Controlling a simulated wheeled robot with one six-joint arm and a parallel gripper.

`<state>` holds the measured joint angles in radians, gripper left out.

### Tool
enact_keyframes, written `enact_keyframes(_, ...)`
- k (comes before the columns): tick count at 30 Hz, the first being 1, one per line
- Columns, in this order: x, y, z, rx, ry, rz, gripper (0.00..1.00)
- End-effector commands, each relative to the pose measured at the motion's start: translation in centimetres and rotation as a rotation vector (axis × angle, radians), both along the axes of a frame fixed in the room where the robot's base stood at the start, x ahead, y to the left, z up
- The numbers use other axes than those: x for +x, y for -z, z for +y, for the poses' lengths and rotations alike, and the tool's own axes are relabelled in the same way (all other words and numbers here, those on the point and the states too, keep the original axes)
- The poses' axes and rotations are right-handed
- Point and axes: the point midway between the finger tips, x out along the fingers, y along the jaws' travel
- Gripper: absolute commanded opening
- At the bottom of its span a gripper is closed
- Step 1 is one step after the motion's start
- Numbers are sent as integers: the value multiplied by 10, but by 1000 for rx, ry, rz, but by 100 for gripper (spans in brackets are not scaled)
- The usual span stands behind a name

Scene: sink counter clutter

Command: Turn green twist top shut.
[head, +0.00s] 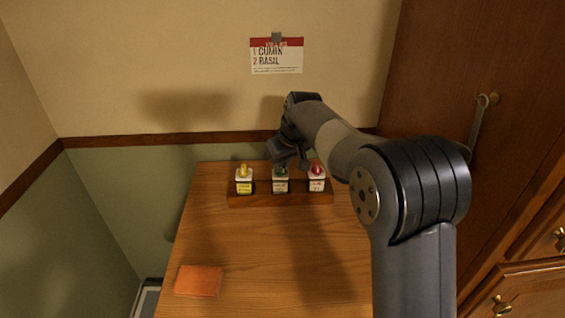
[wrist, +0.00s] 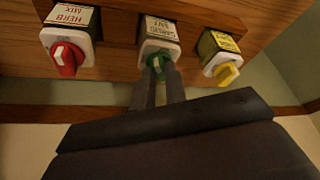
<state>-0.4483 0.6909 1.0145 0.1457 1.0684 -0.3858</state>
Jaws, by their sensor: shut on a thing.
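The green twist top (wrist: 158,67) sits on the middle jar (wrist: 161,29), whose label seems to read garlic salt. In the head view the green top (head: 281,170) is partly covered by my gripper (head: 290,164). My gripper (wrist: 160,75) is shut on the green top, one finger on each side. A pale bar shows across the top between the fingertips. The jar stands in the middle of a wooden rack (head: 262,200).
A jar with a yellow top (head: 243,172) stands left in the rack, and one with a red top (head: 317,171) stands right, close to my gripper. An orange cloth (head: 198,281) lies at the counter's front left. A card (head: 277,58) hangs on the wall.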

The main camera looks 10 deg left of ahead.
Motion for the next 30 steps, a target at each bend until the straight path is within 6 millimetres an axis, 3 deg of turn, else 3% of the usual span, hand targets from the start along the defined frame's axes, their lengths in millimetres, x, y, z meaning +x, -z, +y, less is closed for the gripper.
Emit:
enact_keyframes(11, -1, -1, 1, 0, 41, 0, 0)
enact_keyframes(30, -2, -1, 5, 0, 470, -2, 0)
